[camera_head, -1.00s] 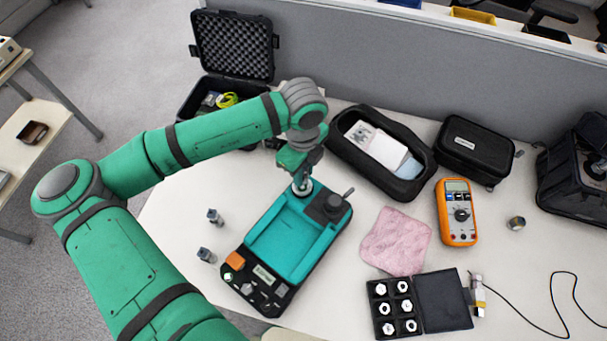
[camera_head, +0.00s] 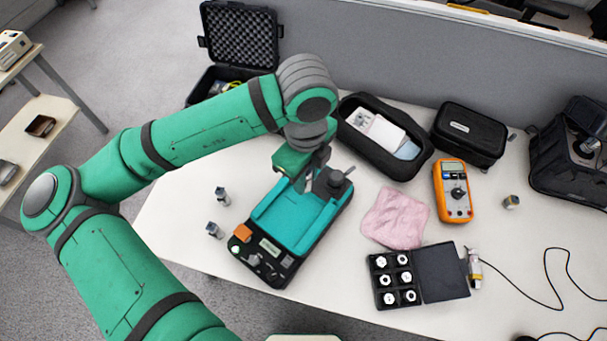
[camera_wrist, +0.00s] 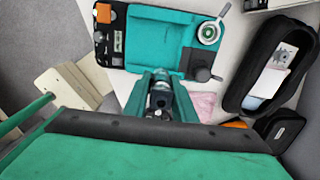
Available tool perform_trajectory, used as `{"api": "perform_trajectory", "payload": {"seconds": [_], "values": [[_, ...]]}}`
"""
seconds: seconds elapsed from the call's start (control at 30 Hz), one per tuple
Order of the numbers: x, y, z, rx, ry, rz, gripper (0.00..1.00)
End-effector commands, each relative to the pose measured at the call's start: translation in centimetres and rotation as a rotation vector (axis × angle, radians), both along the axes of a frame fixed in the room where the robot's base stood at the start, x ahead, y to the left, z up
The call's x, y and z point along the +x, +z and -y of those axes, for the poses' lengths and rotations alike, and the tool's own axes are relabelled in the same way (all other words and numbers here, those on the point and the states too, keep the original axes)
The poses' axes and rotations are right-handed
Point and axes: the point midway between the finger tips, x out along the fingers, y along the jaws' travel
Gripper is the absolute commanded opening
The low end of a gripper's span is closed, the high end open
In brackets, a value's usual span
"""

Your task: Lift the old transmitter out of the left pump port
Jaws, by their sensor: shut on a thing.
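My gripper (camera_head: 308,184) is shut above the back part of the teal and black pump unit (camera_head: 268,212). In the wrist view, my gripper (camera_wrist: 160,88) closes on a small grey and dark metallic piece, the old transmitter (camera_wrist: 160,98), seen mostly end-on between the fingers. The pump unit (camera_wrist: 150,38) lies beyond the fingers there. Its silver-ringed port (camera_wrist: 208,33) shows open to the camera, with nothing standing in it and apart from the gripper. In the head view the arm and gripper hide this port.
Two small grey cylinders (camera_head: 222,196) (camera_head: 214,230) stand left of the pump unit. A pink cloth (camera_head: 396,218), an orange multimeter (camera_head: 454,190), a black box of fittings (camera_head: 372,262) and an open black case (camera_head: 346,104) are to the right. A dark knob (camera_wrist: 203,75) stands near the port.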

Motion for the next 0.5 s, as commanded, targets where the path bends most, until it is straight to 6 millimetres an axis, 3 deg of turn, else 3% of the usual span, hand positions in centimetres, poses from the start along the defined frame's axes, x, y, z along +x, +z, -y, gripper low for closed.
{"api": "perform_trajectory", "payload": {"seconds": [0.5], "values": [[0.0,2.7,0.1,0.001,-0.005,0.001,0.0]]}}
